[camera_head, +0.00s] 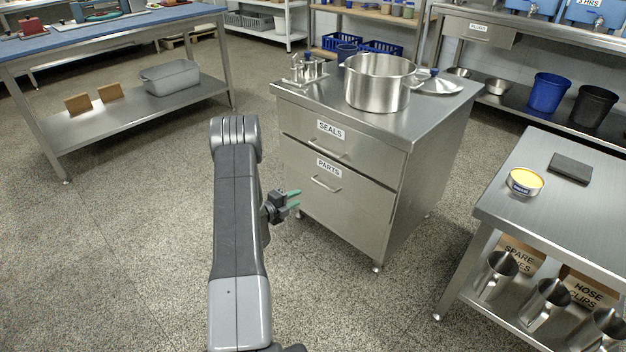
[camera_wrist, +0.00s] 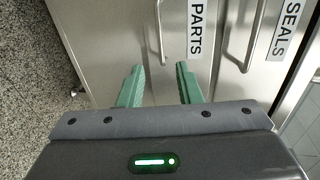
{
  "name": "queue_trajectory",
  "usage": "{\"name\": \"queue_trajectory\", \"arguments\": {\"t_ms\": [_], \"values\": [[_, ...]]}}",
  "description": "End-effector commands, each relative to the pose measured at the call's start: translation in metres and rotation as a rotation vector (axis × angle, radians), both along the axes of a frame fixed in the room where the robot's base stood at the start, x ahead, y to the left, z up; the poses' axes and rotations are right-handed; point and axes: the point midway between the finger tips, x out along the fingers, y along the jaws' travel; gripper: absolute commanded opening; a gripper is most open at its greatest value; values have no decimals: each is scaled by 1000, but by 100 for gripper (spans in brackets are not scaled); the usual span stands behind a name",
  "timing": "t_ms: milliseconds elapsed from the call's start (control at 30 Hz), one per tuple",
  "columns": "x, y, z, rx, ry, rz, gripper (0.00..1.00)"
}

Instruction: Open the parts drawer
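The parts drawer (camera_head: 352,207) is the lower, taller drawer of a steel cabinet, labelled PARTS, and it is closed. Its bar handle (camera_head: 325,184) lies below the label; in the wrist view the handle (camera_wrist: 160,32) runs upright in the picture, beyond the green fingertips. My gripper (camera_head: 293,199) is in front of the drawer, to the left of the handle in the head view. In the wrist view my gripper (camera_wrist: 159,75) has its two green fingers apart with nothing between them. The handle is not between the fingers.
The seals drawer (camera_head: 375,151), with its own handle, is closed above. A steel pot (camera_head: 377,85) and a small rack (camera_head: 305,72) stand on the cabinet top. A steel table (camera_head: 570,209) stands at the right. The floor before the cabinet is clear.

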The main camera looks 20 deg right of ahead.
Motion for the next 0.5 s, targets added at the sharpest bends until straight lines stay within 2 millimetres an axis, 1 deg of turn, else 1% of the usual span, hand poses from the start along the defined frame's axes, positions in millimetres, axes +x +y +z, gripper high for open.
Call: {"name": "queue_trajectory", "arguments": {"t_ms": [167, 267, 500], "values": [[6, -13, -6, -8, 6, 6, 32], [12, -30, -10, -7, 4, 4, 32], [31, -77, -22, -6, 4, 3, 32]]}}
